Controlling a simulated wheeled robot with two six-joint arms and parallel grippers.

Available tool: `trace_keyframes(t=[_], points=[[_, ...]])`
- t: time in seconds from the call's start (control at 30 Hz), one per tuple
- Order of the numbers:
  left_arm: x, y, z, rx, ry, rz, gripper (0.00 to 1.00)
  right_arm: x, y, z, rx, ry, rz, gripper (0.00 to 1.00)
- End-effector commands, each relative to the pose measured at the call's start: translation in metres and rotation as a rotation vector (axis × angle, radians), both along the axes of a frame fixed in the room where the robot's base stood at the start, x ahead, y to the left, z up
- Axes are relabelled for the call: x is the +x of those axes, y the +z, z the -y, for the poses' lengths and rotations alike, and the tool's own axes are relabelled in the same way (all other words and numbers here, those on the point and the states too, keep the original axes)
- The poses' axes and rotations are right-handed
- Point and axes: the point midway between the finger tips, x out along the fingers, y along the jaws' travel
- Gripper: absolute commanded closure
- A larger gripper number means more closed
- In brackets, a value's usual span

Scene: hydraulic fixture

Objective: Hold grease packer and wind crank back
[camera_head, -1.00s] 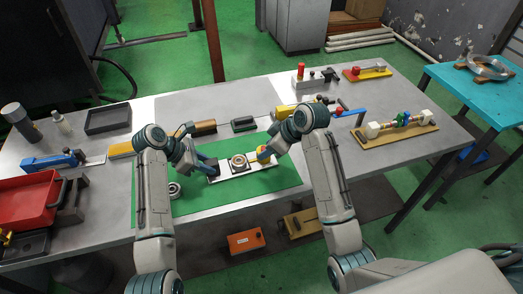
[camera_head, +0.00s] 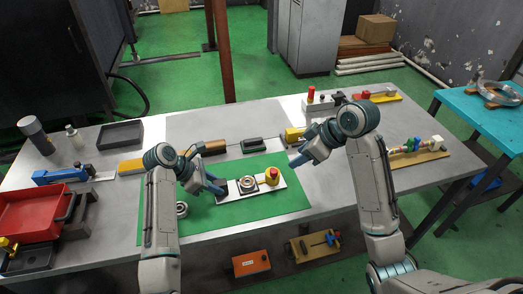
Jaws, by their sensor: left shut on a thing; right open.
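The grease packer is a flat pale base with a ringed metal seat (camera_head: 247,184) and a yellow crank with a red top (camera_head: 271,175) at its right end. It lies on the green mat (camera_head: 200,228) in the middle of the table. My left gripper (camera_head: 221,190) is shut on the left end of the packer's base; the exact contact is partly hidden by the fingers. My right gripper (camera_head: 298,160) is open and empty, above and to the right of the crank, apart from it.
A red tray (camera_head: 35,217) and a blue tool (camera_head: 62,175) are at the left. A black tray (camera_head: 120,135) stands behind. A yellow tool (camera_head: 293,135) lies beyond my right gripper. The mat's front right area is clear.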

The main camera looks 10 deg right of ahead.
Motion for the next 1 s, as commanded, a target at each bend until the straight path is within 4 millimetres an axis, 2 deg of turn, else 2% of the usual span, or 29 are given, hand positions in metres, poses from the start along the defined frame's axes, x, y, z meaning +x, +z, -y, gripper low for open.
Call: trace_keyframes(t=[0.27, 0.3, 0.4, 0.43, 0.77, 0.87, 1.0], points=[[0.0, 0.0, 0.0, 0.0, 0.0, 0.0, 1.0, 0.0, 0.0, 0.0, 0.0, 0.0, 0.0, 0.54], [0.0, 0.0, 0.0, 0.0, 0.0, 0.0, 0.69, 0.0, 0.0, 0.0, 0.0, 0.0, 0.0, 0.54], [0.0, 0.0, 0.0, 0.0, 0.0, 0.0, 0.49, 0.0, 0.0, 0.0, 0.0, 0.0, 0.0, 0.54], [0.0, 0.0, 0.0, 0.0, 0.0, 0.0, 0.46, 0.0, 0.0, 0.0, 0.0, 0.0, 0.0, 0.54], [0.0, 0.002, -0.002, 0.0, 0.001, 0.001, 0.46, 0.0, 0.0, 0.0, 0.0, 0.0, 0.0, 0.54], [0.0, 0.01, -0.009, 0.0, 0.001, 0.003, 0.46, 0.0, 0.0, 0.0, 0.0, 0.0, 0.0, 0.54], [0.0, 0.031, -0.027, 0.001, 0.002, 0.005, 0.46, 0.0, 0.0, 0.0, 0.0, 0.0, 0.0, 0.54]])
